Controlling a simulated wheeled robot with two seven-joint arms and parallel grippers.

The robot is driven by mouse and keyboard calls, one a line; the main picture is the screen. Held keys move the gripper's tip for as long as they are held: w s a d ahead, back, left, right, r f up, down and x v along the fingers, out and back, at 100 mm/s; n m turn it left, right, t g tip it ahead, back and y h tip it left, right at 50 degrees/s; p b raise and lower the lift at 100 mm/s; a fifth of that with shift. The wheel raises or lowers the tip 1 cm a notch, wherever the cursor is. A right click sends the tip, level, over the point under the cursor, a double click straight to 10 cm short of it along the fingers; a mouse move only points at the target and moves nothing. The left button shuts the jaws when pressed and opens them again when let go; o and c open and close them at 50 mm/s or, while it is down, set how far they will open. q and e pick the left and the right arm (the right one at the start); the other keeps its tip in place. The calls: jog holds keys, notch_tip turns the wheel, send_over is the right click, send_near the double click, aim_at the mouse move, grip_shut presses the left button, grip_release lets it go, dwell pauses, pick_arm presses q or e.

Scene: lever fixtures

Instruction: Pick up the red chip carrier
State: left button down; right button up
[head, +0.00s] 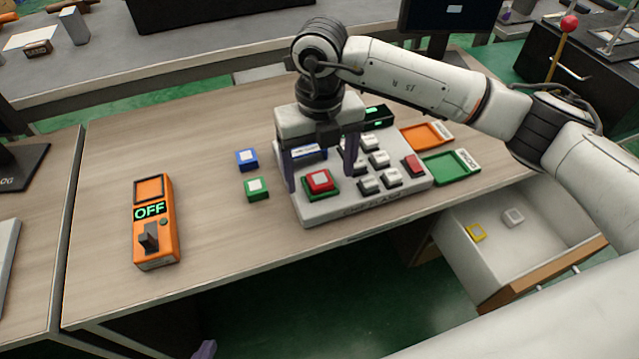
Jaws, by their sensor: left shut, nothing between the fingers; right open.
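The red chip carrier (319,180) is a small red square with a pale top. It sits in a green-edged spot at the front left of the grey keypad device (312,215). My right gripper (321,182) is open above the device, pointing down. Its two purple fingers show on the left and right of the red carrier in the picture, with nothing held. I cannot tell the exact height of the fingertips. Only a purple tip of my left gripper (203,349) shows at the bottom edge, low in front of the table; it is shut and empty.
Blue (247,159) and green (257,189) carriers lie left of the device. An orange switch box (155,221) reads OFF. Orange (427,136) and green (451,167) trays lie right. An open drawer (490,257) holds yellow and pale carriers.

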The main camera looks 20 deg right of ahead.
aim_at(320, 179)
jog(key=c, duration=1.5)
jog(key=shift+r, duration=0.15)
jog(key=shift+r+p, duration=1.9)
jog(key=shift+r, duration=0.95)
